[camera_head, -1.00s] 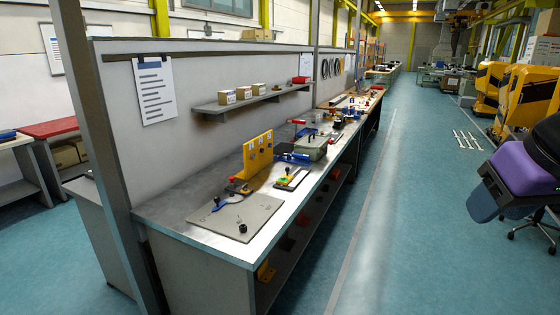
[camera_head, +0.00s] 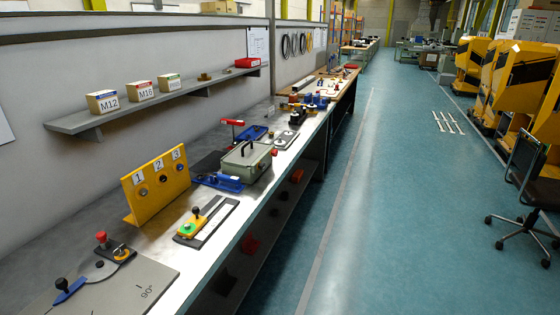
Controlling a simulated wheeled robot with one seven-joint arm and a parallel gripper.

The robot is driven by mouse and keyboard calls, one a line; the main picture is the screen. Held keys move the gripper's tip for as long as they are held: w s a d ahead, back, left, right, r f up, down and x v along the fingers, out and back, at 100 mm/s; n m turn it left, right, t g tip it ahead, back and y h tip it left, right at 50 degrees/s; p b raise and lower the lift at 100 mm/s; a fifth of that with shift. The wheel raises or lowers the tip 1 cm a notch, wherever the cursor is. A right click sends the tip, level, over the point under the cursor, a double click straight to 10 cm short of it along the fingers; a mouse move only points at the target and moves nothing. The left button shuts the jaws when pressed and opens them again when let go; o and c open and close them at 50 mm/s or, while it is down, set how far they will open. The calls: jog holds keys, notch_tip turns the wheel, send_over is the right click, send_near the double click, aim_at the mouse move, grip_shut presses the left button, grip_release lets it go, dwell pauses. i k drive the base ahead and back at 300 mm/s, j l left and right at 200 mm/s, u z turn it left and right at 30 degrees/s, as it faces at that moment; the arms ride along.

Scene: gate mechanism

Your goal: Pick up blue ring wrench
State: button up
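I cannot make out a blue ring wrench for certain. Several blue items lie on the long workbench (camera_head: 192,265). A blue lever with a black knob (camera_head: 69,290) is on the grey plate (camera_head: 135,287) at the lower left. A flat blue piece (camera_head: 219,183) lies in front of the yellow stand's right side, beside the grey-green lidded box (camera_head: 246,164). Another blue piece (camera_head: 252,133) lies farther back, and more blue (camera_head: 318,102) shows farther along the bench. At this size I cannot tell their shapes. My gripper is not in view.
A yellow stand numbered 1 to 3 (camera_head: 157,186) and a slotted plate with a yellow-green slider (camera_head: 207,221) stand on the bench. A wall shelf (camera_head: 145,107) holds small labelled boxes. The aisle floor (camera_head: 400,200) is clear; an office chair (camera_head: 527,195) stands at the right.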

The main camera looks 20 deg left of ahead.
aim_at(233, 180)
jog(key=i, duration=0.85)
jog(key=i+l+u, duration=0.1)
jog(key=i, duration=0.8)
jog(key=i+u, duration=0.45)
jog(key=i+l+u, duration=0.15)
jog(key=i+u, duration=0.55)
jog(key=u, duration=0.2)
jog(key=i+l+u, duration=0.1)
jog(key=u, duration=0.4)
jog(key=i+l+u, duration=0.2)
jog(key=u, duration=0.25)
jog(key=i+l, duration=0.05)
jog(key=i, duration=0.05)
